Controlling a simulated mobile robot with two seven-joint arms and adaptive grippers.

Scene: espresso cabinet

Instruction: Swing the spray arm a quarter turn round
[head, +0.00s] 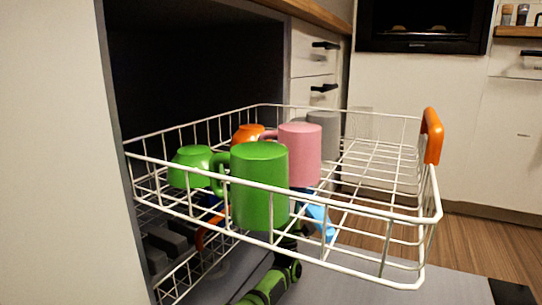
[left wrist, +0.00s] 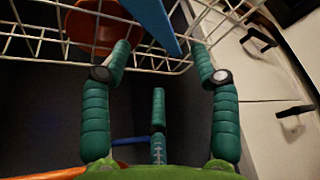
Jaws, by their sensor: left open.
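The spray arm appears to be the blue bar (left wrist: 152,20) under the wire rack in the left wrist view. Its near end lies between the spread fingers of my left gripper (left wrist: 160,48), with no clear contact. In the head view a blue piece (head: 318,217) shows through the rack behind the large green mug (head: 259,180). My green and black left arm comes up from below the rack there. The left gripper's fingers are largely hidden in that view by the mug and rack wires. The gripper is open. My right gripper is not in view.
The white wire rack (head: 350,200) is pulled out and has an orange handle (head: 432,136). It holds a pink mug (head: 300,152), a grey mug (head: 325,130), a small green cup (head: 188,165) and an orange cup (head: 246,133). The rack's right half is empty.

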